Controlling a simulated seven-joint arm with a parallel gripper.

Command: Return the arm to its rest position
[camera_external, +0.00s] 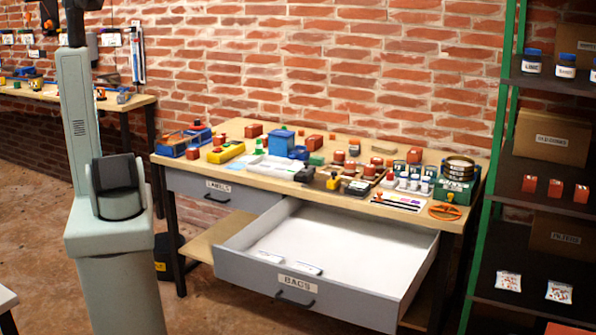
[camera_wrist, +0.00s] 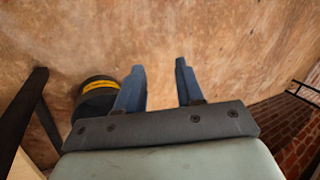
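My gripper (camera_wrist: 159,66) shows in the wrist view with its two blue-grey fingers spread apart. Nothing is between them; bare brown floor (camera_wrist: 230,60) lies beyond. In the external view my arm stands upright at the left, and its upper part runs out of the top of the picture. I cannot make out the gripper there.
The workbench (camera_external: 237,188) carries many small tools, jars and blocks. Its BAGS drawer (camera_external: 300,292) is pulled out, with white packets inside; the LABELS drawer (camera_external: 222,190) looks shut. A black bin with a yellow band (camera_wrist: 98,86) stands on the floor. Green-framed shelves (camera_external: 490,190) stand right.

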